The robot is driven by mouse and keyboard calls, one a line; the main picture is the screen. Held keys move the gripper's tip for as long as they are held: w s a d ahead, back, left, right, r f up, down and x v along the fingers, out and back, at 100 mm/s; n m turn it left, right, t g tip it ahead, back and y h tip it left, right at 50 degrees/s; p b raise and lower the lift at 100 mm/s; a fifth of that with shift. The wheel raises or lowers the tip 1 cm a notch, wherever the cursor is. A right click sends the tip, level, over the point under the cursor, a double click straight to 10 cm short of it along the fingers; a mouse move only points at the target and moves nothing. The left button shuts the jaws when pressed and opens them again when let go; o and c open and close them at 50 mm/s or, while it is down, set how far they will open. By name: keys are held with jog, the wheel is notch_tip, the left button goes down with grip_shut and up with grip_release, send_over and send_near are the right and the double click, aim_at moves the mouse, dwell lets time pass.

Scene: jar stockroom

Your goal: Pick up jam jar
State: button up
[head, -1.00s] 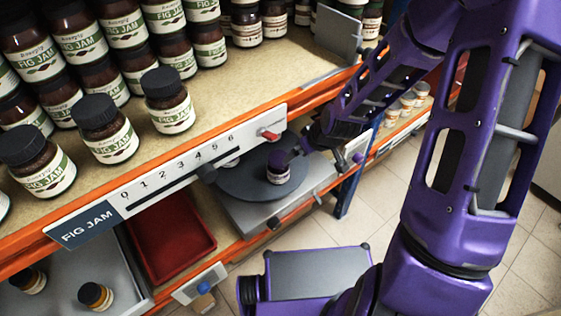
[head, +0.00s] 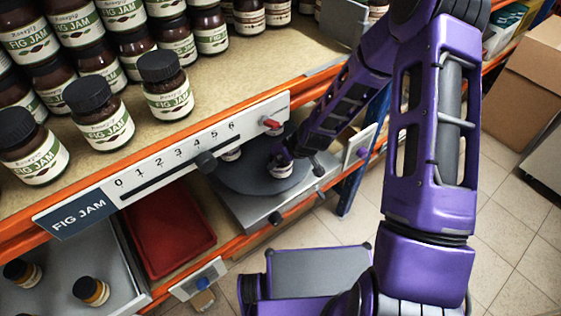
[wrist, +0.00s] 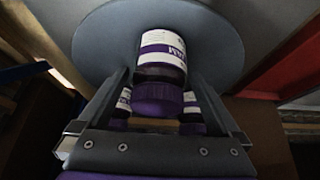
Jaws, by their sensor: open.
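A jam jar with a purple lid and a white label with a purple band (wrist: 162,60) stands on a round grey turntable (wrist: 95,45). In the head view the jar (head: 281,171) is partly covered by my arm, on the turntable (head: 240,180) of the lower shelf. My gripper (wrist: 161,78) is open, with one finger on each side of the jar near its lid. Whether the fingers touch it, I cannot tell. Two more jars (wrist: 191,112) show low in the wrist view, partly hidden by the fingers and the near jar.
Fig jam jars (head: 103,115) crowd the upper shelf. Its orange edge and numbered rail (head: 190,150) overhang the turntable, with a red knob (head: 270,123). Another jar (head: 230,153) stands on the turntable. A red tray (head: 168,230) lies left; cardboard boxes (head: 520,90) stand right.

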jog(key=x, duration=0.4)
jog(key=shift+d+f+b, duration=0.1)
jog(key=shift+f+b, duration=0.2)
jog(key=shift+b, duration=0.05)
jog(key=shift+c, duration=0.3)
jog(key=shift+r, duration=0.1)
grip_shut()
